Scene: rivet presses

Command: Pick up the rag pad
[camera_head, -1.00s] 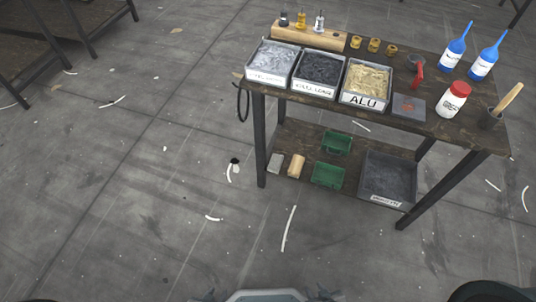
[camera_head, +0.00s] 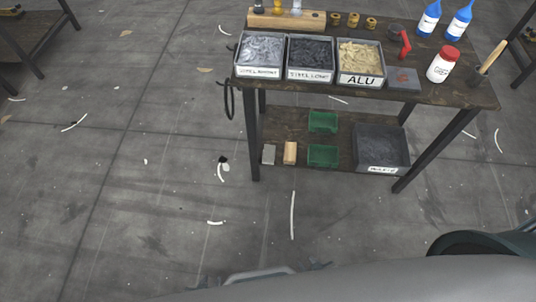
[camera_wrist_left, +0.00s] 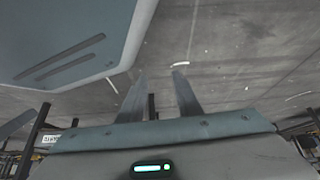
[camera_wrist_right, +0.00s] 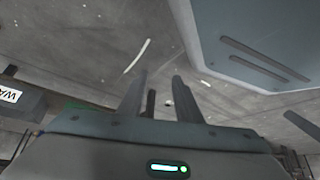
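A flat grey square pad with a reddish mark (camera_head: 403,79), which looks like the rag pad, lies on the table top in the head view. It is right of the ALU bin (camera_head: 359,80) and left of the white jar with a red lid (camera_head: 443,65). My left gripper (camera_wrist_left: 158,82) is open and empty in the left wrist view, with floor beyond its fingers. My right gripper (camera_wrist_right: 160,79) is open and empty in the right wrist view, also over floor.
The dark wooden table (camera_head: 475,95) also holds two more part bins, blue bottles (camera_head: 429,20), a red-handled tool (camera_head: 404,45) and a brush in a cup (camera_head: 490,58). Its lower shelf carries green trays (camera_head: 322,156) and a grey tray (camera_head: 382,150). The floor before it is clear.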

